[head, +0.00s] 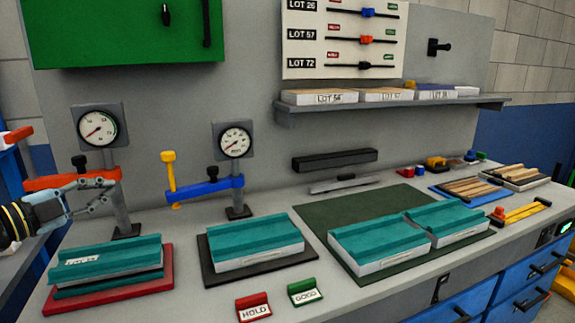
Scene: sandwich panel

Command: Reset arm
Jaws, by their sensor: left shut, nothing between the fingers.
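My left gripper (112,189) is shut and empty. It is at the left, in front of the orange arm (50,182) of the left gauge stand, just below that arm's black knob (78,161). I cannot tell whether it touches the orange arm or the post. The left stand carries a round dial gauge (97,128). The right gauge stand has a blue arm (205,188) with a black knob (213,174), a yellow-topped plunger (168,170) at its left end and its own dial (235,141). My right gripper is out of view.
Teal-topped panels lie on a red mat (110,292), a black mat (215,275) and a green mat (315,210). HOLD (254,308) and GOOD (305,292) signs stand at the front. A shelf (400,106) holds labelled blocks. Wooden strips (470,188) lie at the right.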

